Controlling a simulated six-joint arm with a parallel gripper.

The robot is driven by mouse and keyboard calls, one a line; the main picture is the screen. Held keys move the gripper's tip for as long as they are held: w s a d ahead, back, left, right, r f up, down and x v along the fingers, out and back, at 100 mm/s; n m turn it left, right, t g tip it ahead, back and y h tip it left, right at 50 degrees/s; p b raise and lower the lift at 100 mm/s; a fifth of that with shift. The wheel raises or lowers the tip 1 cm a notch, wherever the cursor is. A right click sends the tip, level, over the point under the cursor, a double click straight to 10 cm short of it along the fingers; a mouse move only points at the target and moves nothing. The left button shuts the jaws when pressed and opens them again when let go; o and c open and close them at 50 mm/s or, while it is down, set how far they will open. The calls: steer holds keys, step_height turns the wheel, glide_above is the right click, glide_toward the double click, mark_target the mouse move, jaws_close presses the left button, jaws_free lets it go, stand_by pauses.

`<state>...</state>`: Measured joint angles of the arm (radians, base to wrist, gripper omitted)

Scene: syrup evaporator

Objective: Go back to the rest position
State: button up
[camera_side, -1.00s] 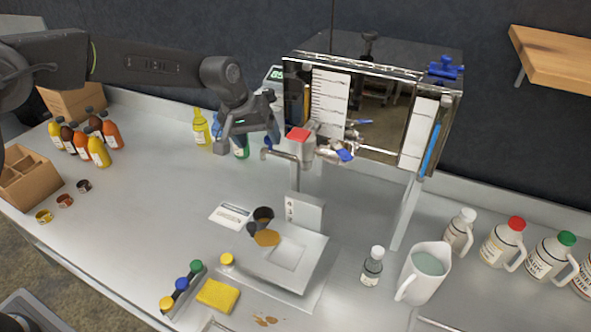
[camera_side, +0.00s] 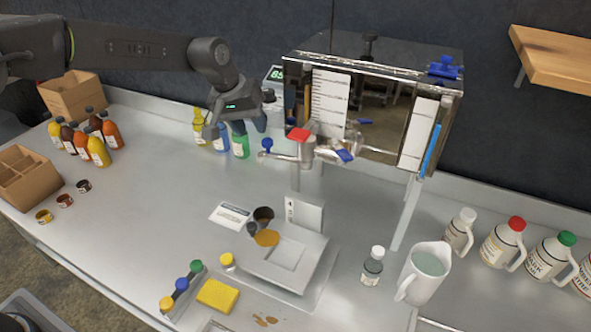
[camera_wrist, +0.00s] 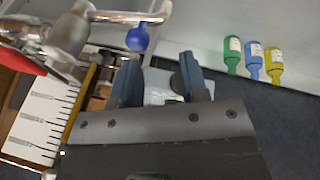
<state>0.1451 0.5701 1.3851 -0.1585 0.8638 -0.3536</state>
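My gripper (camera_side: 238,126) is in the air to the left of the evaporator (camera_side: 380,110), near its valve. In the wrist view my gripper (camera_wrist: 160,78) shows two spread blue-grey fingers with nothing held between them. The metal valve (camera_side: 318,150) has a red piece and a blue-ended lever; a blue ball knob (camera_side: 267,144) is at the left end of its handle. The knob also shows in the wrist view (camera_wrist: 138,39), just beyond the fingers and apart from them.
Yellow, blue and green bottles (camera_side: 240,146) stand behind and below my gripper. A pitcher (camera_side: 424,272) and several jugs stand at right. The counter's left middle is clear.

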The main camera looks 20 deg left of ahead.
steer(key=shift+s+r, duration=0.2)
steer(key=shift+r, duration=0.35)
steer(key=s+a+r+m+t, duration=0.1)
steer(key=s+a+r, duration=0.2)
steer(key=s+r, duration=0.35)
steer(key=s+a+r+m, duration=0.1)
steer(key=s+a+r, duration=0.2)
steer(key=s, duration=0.6)
steer(key=s+a+f+y, duration=0.1)
steer(key=s+a+f, duration=0.1)
steer(key=s, duration=0.7)
steer(key=s+a+f+m+t+y, duration=0.1)
steer(key=s+a+f, duration=0.1)
steer(key=s, duration=0.7)
steer(key=shift+s, duration=0.2)
steer(key=shift+o, duration=0.2)
steer(key=shift+w, duration=0.1)
